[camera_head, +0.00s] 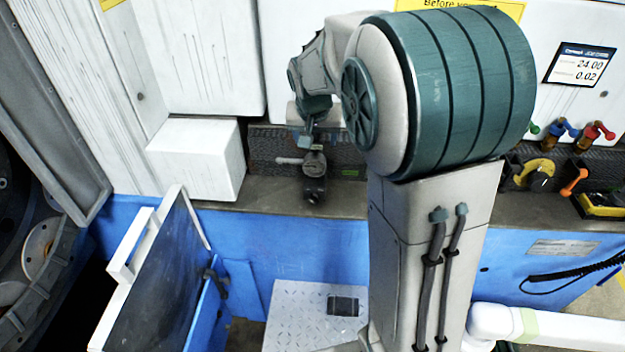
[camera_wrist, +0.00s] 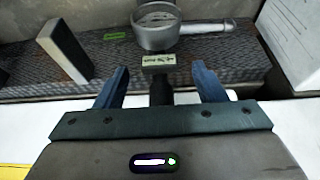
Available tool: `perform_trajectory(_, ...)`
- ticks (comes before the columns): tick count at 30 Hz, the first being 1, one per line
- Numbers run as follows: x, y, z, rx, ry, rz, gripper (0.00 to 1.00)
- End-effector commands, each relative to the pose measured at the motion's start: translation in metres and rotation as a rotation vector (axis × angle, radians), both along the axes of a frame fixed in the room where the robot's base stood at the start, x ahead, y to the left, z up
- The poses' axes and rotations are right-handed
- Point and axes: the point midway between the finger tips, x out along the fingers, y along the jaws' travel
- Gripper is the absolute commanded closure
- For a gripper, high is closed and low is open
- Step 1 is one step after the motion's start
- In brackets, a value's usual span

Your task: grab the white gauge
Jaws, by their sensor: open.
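The gauge (camera_wrist: 157,30) is at the top of the wrist view, with a round, pale grey-white body and a light handle-like bar to its right. A small label and a dark stem sit below it. The blue fingers of my gripper (camera_wrist: 160,85) are apart, one on each side of the dark stem, with the round body beyond the fingertips. Whether they touch the stem cannot be told. In the head view the gauge (camera_head: 314,164) is small on the ledge, just below my gripper (camera_head: 312,137), whose fingers are partly hidden by its own wrist.
A white box (camera_head: 200,158) stands left of the gauge on the ledge. Coloured valves (camera_head: 580,135) and a yellow device (camera_head: 603,205) are to the right. In the wrist view a dark upright block (camera_wrist: 66,52) stands left of my fingers. My arm hides part of the ledge.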

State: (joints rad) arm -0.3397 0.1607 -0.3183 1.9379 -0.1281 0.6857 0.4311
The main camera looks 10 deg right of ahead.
Motion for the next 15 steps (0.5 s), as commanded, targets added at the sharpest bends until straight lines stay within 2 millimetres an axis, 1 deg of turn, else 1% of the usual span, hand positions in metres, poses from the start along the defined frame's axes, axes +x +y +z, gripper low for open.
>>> perform_trajectory(1,0.0022,-0.0009,-0.0053,-0.001,0.002,-0.001,0.36)
perform_trajectory(4,0.0051,-0.0017,-0.0121,0.0,0.0,-0.001,0.36)
perform_trajectory(11,0.0058,-0.0021,-0.0136,0.001,-0.001,-0.001,0.36)
perform_trajectory(12,0.0057,-0.0022,-0.0136,0.001,-0.001,-0.001,0.42)
perform_trajectory(13,0.0057,-0.0022,-0.0136,0.001,-0.001,-0.001,0.5)
perform_trajectory(14,0.0057,-0.0022,-0.0136,0.001,-0.001,-0.001,0.59)
perform_trajectory(15,0.0057,-0.0022,-0.0135,0.001,-0.001,-0.001,0.7)
